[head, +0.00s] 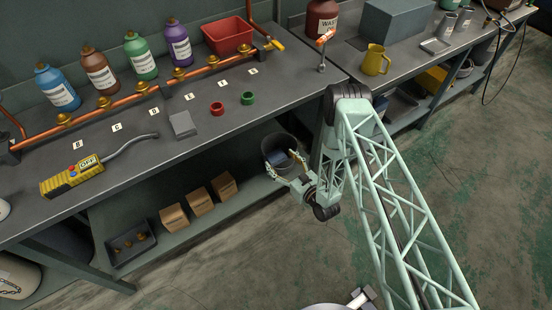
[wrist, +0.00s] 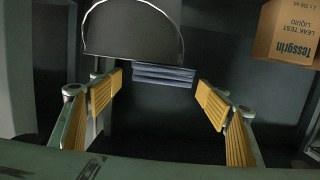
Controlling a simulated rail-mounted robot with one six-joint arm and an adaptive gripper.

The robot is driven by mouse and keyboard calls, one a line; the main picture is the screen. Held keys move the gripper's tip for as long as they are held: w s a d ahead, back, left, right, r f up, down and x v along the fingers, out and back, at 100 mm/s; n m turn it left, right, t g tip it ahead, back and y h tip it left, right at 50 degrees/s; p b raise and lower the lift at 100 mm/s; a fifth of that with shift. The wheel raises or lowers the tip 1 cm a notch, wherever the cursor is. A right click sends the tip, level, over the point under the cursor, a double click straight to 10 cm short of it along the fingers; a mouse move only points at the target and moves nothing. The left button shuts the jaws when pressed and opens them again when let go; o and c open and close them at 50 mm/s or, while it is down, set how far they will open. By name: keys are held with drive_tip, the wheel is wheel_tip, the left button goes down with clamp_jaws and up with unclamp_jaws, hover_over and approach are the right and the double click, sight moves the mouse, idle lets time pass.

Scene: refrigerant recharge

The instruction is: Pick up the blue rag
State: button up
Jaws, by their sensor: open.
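The blue rag (wrist: 164,76) is a folded, layered blue-grey stack in the wrist view, just beyond and between my fingertips. In the head view a small blue patch, likely the rag (head: 282,160), shows by a dark bucket (head: 279,141). My gripper (head: 286,169) reaches toward the lower shelf from the right. In the wrist view my gripper (wrist: 159,84) is open, with its yellow-padded fingers wide apart on either side of the rag and nothing between them.
A cardboard box (wrist: 286,32) stands at the upper right of the wrist view. Several boxes (head: 200,201) and a dark tray (head: 131,245) sit on the lower shelf (head: 240,208). The workbench edge (head: 215,147) overhangs the shelf. Open floor lies in front.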

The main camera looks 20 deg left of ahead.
sight(276, 156)
drive_tip(key=shift+b+x, duration=0.5)
drive_tip(key=shift+x, duration=1.4)
drive_tip(key=shift+s, duration=0.1)
drive_tip(key=c, duration=1)
drive_tip(key=shift+r+p, duration=0.65)
drive_tip(key=shift+r, duration=0.95)
drive_tip(key=shift+s+r, duration=0.2)
drive_tip(key=s+d+p, duration=0.1)
drive_tip(key=s+d, duration=0.1)
drive_tip(key=s, duration=0.2)
drive_tip(key=s+d+r+p, duration=0.1)
drive_tip(key=s+d, duration=0.1)
drive_tip(key=s, duration=0.3)
drive_tip(key=s+d+p, duration=0.1)
drive_tip(key=s+d, duration=0.1)
drive_tip(key=s, duration=0.3)
drive_tip(key=shift+s+d+r, duration=0.1)
drive_tip(key=shift+d+r, duration=0.1)
drive_tip(key=shift+d, duration=0.05)
